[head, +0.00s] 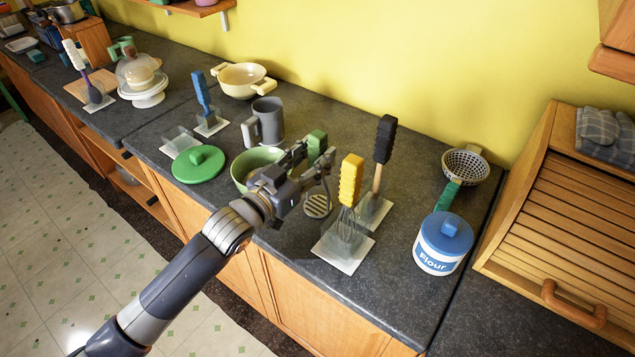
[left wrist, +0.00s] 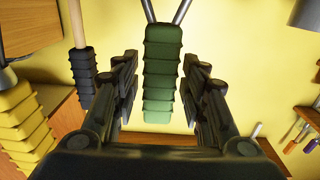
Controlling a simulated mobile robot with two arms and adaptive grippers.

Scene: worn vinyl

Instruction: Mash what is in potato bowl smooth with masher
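The masher has a ribbed green handle (head: 317,144) and a slotted metal head (head: 317,206). It stands upright just right of a light green bowl (head: 246,164); whether a holder supports it is unclear. My left gripper (head: 302,160) is at the masher's handle. In the left wrist view, the green handle (left wrist: 162,80) is between the two fingers (left wrist: 162,90), with a visible gap on each side, so the gripper is open around it. My gripper and arm cover part of the bowl, and its contents are not clear. My right gripper is not in view.
A whisk with yellow handle (head: 351,180) and a black-handled tool (head: 384,140) stand close right of the masher. A green lid (head: 199,164), a grey mug (head: 268,120) and a cream pot (head: 243,80) are left and behind. A flour canister (head: 440,250) stands right.

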